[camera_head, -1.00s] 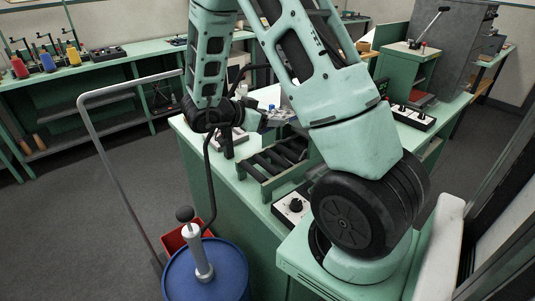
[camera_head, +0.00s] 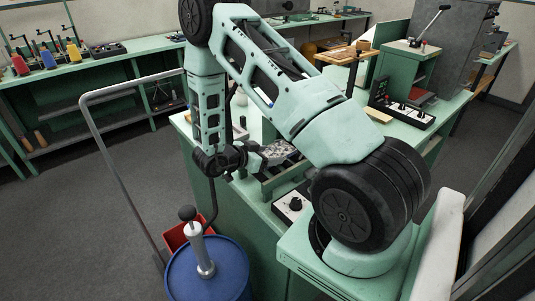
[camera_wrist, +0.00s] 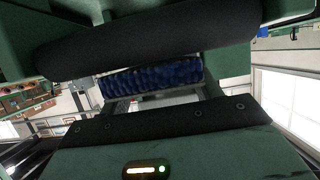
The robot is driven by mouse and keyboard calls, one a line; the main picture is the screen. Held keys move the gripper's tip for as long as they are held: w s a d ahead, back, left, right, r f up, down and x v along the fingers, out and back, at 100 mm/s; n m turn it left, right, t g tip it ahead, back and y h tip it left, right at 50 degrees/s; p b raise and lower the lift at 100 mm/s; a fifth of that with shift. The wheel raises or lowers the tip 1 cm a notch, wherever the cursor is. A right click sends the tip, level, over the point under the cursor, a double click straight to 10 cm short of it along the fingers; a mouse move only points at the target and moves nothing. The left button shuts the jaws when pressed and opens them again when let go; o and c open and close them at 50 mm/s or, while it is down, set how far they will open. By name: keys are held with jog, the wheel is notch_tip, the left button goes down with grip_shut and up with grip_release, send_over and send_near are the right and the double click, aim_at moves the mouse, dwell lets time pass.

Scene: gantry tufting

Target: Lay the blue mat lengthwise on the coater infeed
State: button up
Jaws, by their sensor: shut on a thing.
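The blue mat (camera_wrist: 152,77) shows in the wrist view as a narrow tufted blue strip between the two dark finger pads. My gripper (camera_wrist: 150,88) is shut on it. In the head view my gripper (camera_head: 276,153) reaches to the right from my wrist, above the black rollers in a green frame, which look like the coater infeed (camera_head: 270,188). The gripper and my arm hide most of the rollers. I cannot make out the mat in the head view, nor tell its height above the rollers.
A control box with a black knob (camera_head: 293,206) sits in front of the rollers. A blue drum (camera_head: 207,270) with a grey pump stands at the near left, beside a red bin (camera_head: 176,236) and a bent grey rail (camera_head: 108,157). A switch box (camera_head: 407,115) lies at right.

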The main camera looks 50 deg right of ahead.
jog(key=shift+f, duration=0.1)
jog(key=shift+f, duration=0.1)
jog(key=o, duration=1)
